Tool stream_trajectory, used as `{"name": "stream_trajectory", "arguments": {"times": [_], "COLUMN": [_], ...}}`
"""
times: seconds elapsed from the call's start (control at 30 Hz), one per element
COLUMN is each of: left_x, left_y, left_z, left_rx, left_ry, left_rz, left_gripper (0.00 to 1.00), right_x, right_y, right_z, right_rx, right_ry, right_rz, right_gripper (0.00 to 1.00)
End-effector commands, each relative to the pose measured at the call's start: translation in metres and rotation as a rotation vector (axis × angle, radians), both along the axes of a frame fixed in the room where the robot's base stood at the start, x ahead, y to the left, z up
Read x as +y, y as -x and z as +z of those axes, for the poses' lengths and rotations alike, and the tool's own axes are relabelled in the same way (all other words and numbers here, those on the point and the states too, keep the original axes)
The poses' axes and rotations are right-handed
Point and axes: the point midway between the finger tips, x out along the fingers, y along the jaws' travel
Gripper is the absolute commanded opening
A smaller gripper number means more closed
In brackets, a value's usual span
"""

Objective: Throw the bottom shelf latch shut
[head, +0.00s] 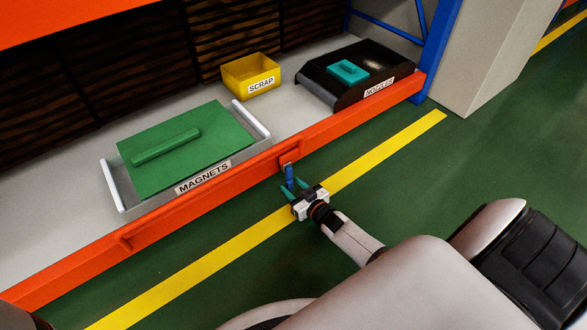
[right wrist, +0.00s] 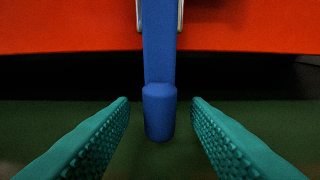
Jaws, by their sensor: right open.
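The latch is a blue lever (head: 289,174) on a small grey bracket on the front of the orange bottom shelf beam (head: 215,182). In the right wrist view the blue lever (right wrist: 159,60) runs down from the orange beam (right wrist: 70,25) and ends in a thicker blue grip. My right gripper (head: 291,188) is open in front of the beam. Its teal fingers stand on either side of the lever, with a visible gap on both sides in the right wrist view. My left gripper is not in view.
On the grey shelf (head: 45,220) stand a MAGNETS tray (head: 108,187) with a green lid, a yellow SCRAP bin (head: 237,80) and a black NOZZLES tray (head: 318,88) with a teal piece. A blue upright (head: 440,50) stands at right. The green floor has a yellow line (head: 390,150).

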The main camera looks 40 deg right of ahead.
Motion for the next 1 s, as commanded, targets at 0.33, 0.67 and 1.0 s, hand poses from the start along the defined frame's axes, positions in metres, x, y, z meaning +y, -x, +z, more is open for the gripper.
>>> {"name": "stream_trajectory", "arguments": {"times": [0.33, 0.67, 1.0], "left_x": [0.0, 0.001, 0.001], "left_y": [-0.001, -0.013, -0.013], "left_z": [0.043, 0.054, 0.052], "left_rx": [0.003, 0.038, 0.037], "left_ry": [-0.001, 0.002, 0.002], "left_rz": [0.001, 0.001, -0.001], "left_gripper": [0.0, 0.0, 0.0], "right_x": [-0.002, -0.004, -0.004], "right_y": [0.063, 0.111, 0.116], "right_z": [0.016, 0.02, 0.019], "right_rx": [0.005, 0.001, -0.001], "right_ry": [-0.001, 0.0, 0.0], "right_rz": [-0.001, -0.001, -0.001], "right_gripper": [0.43, 0.43, 0.43]}}
